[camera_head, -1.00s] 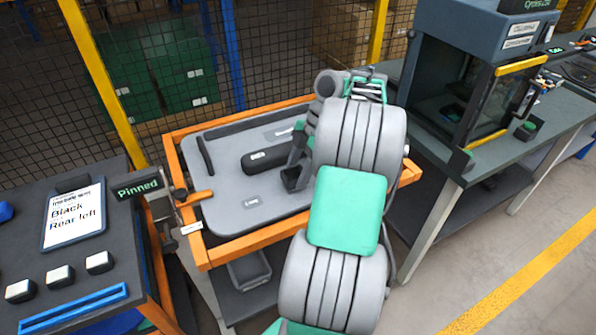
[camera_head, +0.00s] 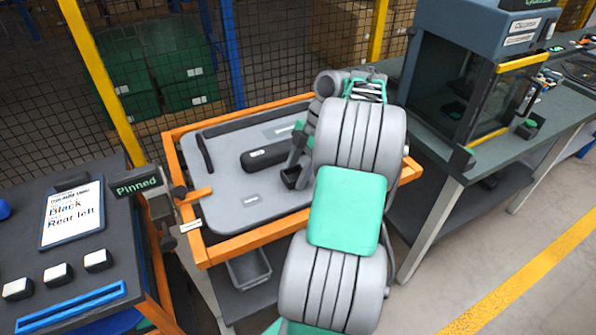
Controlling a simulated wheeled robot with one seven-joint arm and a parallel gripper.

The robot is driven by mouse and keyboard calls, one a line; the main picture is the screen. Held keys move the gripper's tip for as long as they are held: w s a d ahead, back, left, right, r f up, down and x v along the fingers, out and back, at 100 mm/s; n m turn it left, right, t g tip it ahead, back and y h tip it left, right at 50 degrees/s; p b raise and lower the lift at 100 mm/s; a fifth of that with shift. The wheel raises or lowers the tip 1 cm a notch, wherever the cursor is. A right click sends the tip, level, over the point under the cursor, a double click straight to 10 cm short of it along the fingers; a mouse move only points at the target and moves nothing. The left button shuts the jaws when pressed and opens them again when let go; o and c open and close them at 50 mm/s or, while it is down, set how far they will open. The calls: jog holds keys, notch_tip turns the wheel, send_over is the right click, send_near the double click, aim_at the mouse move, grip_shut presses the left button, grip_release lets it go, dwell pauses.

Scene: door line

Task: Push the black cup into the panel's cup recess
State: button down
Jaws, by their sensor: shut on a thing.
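The grey door panel (camera_head: 225,212) lies in an orange frame on a stand in the middle of the camera_head view. My gripper (camera_head: 294,169) reaches down over the right part of the panel, with its fingers shut on the black cup (camera_head: 291,178). The cup is a small dark square-looking piece at the panel's surface. My arm hides the panel's right side and part of the cup. I cannot make out the cup recess or tell whether the cup sits in it.
A long dark armrest (camera_head: 264,157) lies on the panel just left of my gripper. A left bench carries a card (camera_head: 74,213) reading "Black, Rear left". A cabinet (camera_head: 483,70) stands at right.

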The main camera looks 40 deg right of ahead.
jog(key=shift+f+b, duration=0.4)
dwell(0.3)
